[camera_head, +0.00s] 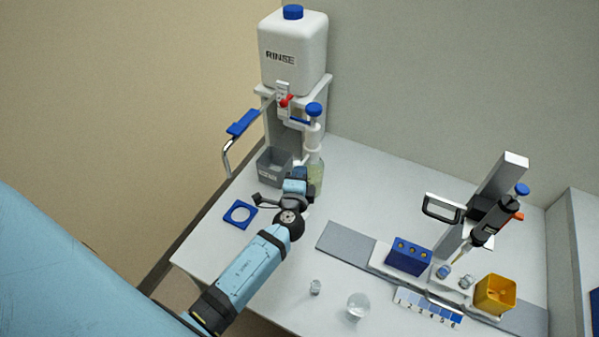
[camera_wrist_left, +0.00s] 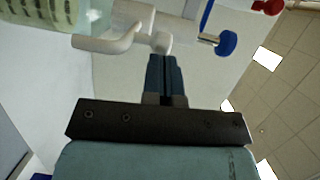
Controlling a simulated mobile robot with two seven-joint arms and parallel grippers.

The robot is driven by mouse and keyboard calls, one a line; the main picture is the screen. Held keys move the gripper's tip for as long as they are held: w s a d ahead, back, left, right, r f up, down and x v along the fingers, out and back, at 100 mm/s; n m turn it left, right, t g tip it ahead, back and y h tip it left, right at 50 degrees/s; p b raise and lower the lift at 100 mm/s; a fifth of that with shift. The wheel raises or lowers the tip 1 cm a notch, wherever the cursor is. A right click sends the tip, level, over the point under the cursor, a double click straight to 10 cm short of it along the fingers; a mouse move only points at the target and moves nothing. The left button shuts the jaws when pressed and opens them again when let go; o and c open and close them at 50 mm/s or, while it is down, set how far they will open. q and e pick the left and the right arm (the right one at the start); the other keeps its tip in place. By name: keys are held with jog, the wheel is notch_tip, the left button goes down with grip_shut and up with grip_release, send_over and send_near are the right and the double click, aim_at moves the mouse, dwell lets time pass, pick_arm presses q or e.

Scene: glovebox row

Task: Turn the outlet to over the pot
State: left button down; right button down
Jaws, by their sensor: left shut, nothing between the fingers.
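The outlet is a bent metal pipe with a blue sleeve (camera_head: 242,123) on the rinse tank (camera_head: 294,55). It points left, and its down-turned end hangs left of the grey pot (camera_head: 270,169), not above it. The pot stands on the bench below the tank. My left gripper (camera_head: 298,174) is shut and empty, to the right of the pot and in front of a pump bottle (camera_head: 317,176), partly hiding it. In the left wrist view its shut fingers (camera_wrist_left: 165,75) point at the bottle's white pump head (camera_wrist_left: 110,40); I cannot tell if they touch. My right gripper is out of view.
A red tap (camera_head: 286,101) sits on the tank. At the right are a stand with a pipette (camera_head: 492,222), a blue block (camera_head: 409,257) and a yellow bin (camera_head: 495,294). Two small glass vessels stand near the front edge.

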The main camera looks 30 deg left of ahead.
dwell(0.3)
pick_arm(q)
jog(key=shift+s+a+m+h, duration=0.1)
jog(key=shift+a+m+h, duration=0.35)
jog(key=shift+h, duration=0.15)
jog(key=shift+a+t, duration=0.1)
jog(key=shift+t, duration=0.2)
jog(key=w+a+m+h+b, duration=0.1)
jog(key=a+m+h+b, duration=0.1)
jog(key=a+m+h, duration=0.4)
jog(key=a+h, duration=0.2)
jog(key=h, duration=0.2)
jog(key=shift+w+a+m, duration=0.3)
jog(key=shift+a+m, duration=0.05)
jog(key=shift+a, duration=0.2)
jog(key=shift+d, duration=0.1)
